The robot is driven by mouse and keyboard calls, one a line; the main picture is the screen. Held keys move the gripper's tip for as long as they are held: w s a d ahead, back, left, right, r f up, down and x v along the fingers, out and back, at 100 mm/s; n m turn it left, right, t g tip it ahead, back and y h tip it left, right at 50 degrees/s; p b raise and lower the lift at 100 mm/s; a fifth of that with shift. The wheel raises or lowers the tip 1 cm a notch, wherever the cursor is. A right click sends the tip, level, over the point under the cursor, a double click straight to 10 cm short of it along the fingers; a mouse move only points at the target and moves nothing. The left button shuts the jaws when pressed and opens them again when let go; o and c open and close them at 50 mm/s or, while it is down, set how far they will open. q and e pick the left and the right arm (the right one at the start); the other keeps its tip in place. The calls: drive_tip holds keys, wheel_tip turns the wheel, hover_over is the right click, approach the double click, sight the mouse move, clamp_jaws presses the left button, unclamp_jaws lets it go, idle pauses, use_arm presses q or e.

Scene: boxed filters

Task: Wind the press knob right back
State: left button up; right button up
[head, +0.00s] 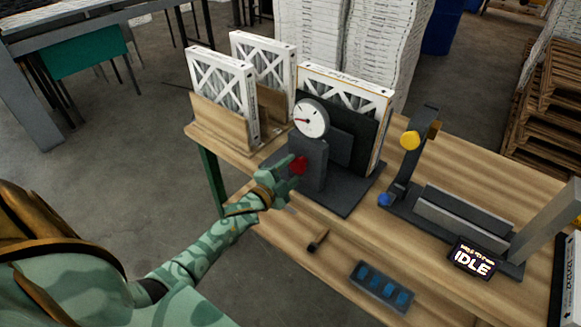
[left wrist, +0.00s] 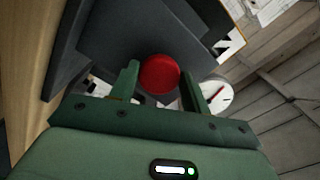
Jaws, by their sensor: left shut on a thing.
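The red press knob (head: 299,165) sits on the front of a dark grey press (head: 313,178) with a round white dial (head: 311,118) on top. My left gripper (head: 285,174) reaches it from the left in the head view. In the left wrist view the red knob (left wrist: 160,74) lies between the two green fingers (left wrist: 160,85), and the gripper is shut on it. The dial (left wrist: 218,94) shows to the right there, with a red needle. A boxed filter (head: 345,90) stands upright behind the press. My right gripper is not in view.
Two more boxed filters (head: 224,88) stand in a wooden rack (head: 222,130) at the left. A dark fixture with yellow (head: 410,140) and blue knobs and an IDLE display (head: 472,259) stands at the right. A blue-celled tray (head: 381,286) and a small dark tool (head: 318,241) lie in front.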

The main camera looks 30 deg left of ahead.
use_arm(q)
drive_tip(key=n+p, duration=0.1)
drive_tip(key=n, duration=0.3)
drive_tip(key=shift+n+p, duration=0.4)
drive_tip(key=n+p, duration=0.1)
drive_tip(key=n, duration=0.2)
drive_tip(key=shift+f+n, duration=0.1)
drive_tip(key=shift+n, duration=0.2)
drive_tip(key=n+p, duration=0.1)
drive_tip(key=n, duration=0.2)
drive_tip(key=shift+d+n, duration=0.15)
drive_tip(key=shift+n, duration=0.15)
drive_tip(key=n+p, duration=0.1)
drive_tip(key=n, duration=0.2)
drive_tip(key=shift+s+d+f+n, duration=0.1)
drive_tip(key=shift+n, duration=0.2)
drive_tip(key=n, duration=0.3)
drive_tip(key=shift+n, duration=0.3)
drive_tip(key=n, duration=0.3)
drive_tip(key=shift+d+n+p, duration=0.1)
drive_tip(key=shift+n+p, duration=0.2)
drive_tip(key=n, duration=0.3)
drive_tip(key=shift+n, duration=0.3)
drive_tip(key=shift+d+n+b, duration=0.1)
drive_tip(key=shift+n+b, duration=0.2)
drive_tip(key=shift+n, duration=1.6)
drive_tip(key=shift+r, duration=0.2)
